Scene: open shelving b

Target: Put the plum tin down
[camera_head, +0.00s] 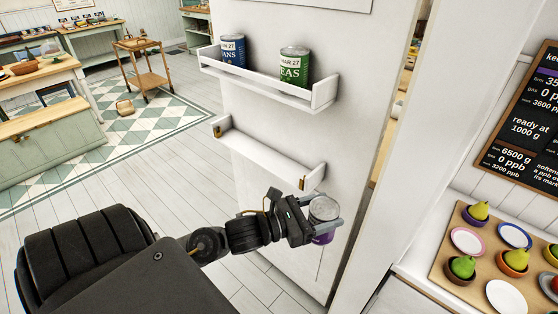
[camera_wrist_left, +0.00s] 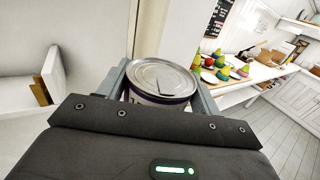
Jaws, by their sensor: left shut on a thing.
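The plum tin (camera_head: 323,212), a can with a silver lid and a purple lower label, is upright between the fingers of my left gripper (camera_head: 322,218). My left gripper is shut on it, to the right of and below the lower shelf's right end. In the left wrist view the tin's lid (camera_wrist_left: 162,78) fills the space between the two fingers, and most of its side is hidden. My right gripper is not in view.
The lower door shelf (camera_head: 265,158) looks empty. The upper shelf (camera_head: 262,84) holds a blue tin (camera_head: 233,52) and a green tin (camera_head: 294,66). At right, a wooden board (camera_head: 482,262) carries plates and pears. A black price board (camera_head: 528,125) hangs above.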

